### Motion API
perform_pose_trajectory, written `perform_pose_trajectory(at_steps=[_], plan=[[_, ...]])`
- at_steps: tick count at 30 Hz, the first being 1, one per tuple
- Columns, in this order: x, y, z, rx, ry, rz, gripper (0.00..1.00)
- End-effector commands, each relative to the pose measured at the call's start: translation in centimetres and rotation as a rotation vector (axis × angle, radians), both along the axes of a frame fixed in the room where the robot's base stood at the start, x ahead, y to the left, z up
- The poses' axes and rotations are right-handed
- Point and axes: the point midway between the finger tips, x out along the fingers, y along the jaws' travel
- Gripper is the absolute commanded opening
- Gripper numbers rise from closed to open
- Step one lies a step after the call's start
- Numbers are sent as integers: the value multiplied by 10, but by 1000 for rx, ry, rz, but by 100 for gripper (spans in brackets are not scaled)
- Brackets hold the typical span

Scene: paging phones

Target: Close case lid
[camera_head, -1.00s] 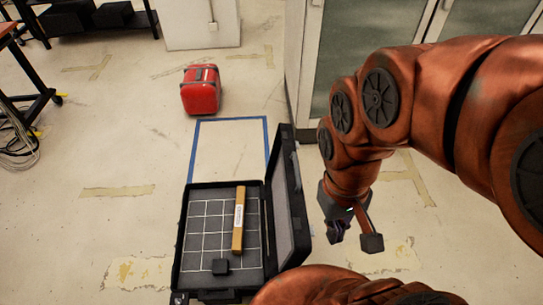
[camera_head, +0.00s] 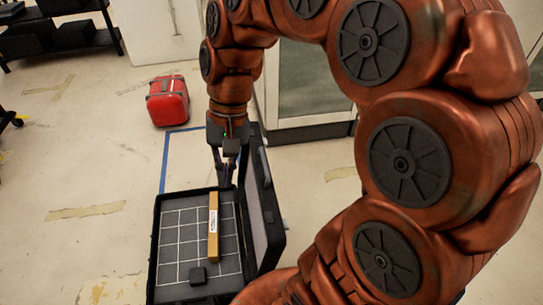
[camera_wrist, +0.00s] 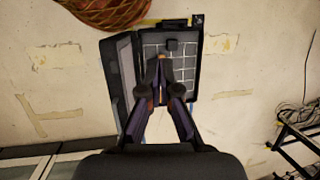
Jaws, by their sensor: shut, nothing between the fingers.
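The black case (camera_head: 153,250) lies open on the floor in the head view, with a grey gridded inside. Its lid (camera_head: 264,200) stands up along the right side, leaning slightly outward. The case also shows in the wrist view (camera_wrist: 199,58), with the lid (camera_wrist: 121,75) on its left there. My gripper (camera_head: 226,182) points down over the far end of the case, close to the lid's inner side; contact cannot be told. In the wrist view my gripper (camera_wrist: 158,65) has its fingertips together with nothing between them.
A tan bar (camera_head: 213,230) and a small black block (camera_head: 198,275) lie inside the case. A blue-taped rectangle (camera_head: 165,165) is on the floor behind it, and a red case (camera_head: 168,101) stands beyond. A cabinet (camera_head: 310,90) is at the back right. The floor left is clear.

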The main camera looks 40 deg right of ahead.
Motion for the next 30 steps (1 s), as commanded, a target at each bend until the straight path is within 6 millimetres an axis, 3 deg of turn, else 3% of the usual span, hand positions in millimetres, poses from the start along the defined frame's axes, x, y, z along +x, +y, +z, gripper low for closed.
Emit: perform_pose_trajectory(at_steps=[1, 8, 14, 21, 30], plan=[[16, -4, -9, 22, 10, -45, 0], [74, -30, -23, 117, 55, -262, 0], [120, -67, -41, 197, 102, -462, 0], [165, -131, -74, 286, 164, -711, 0], [195, -231, -129, 377, 247, -1036, 0]])
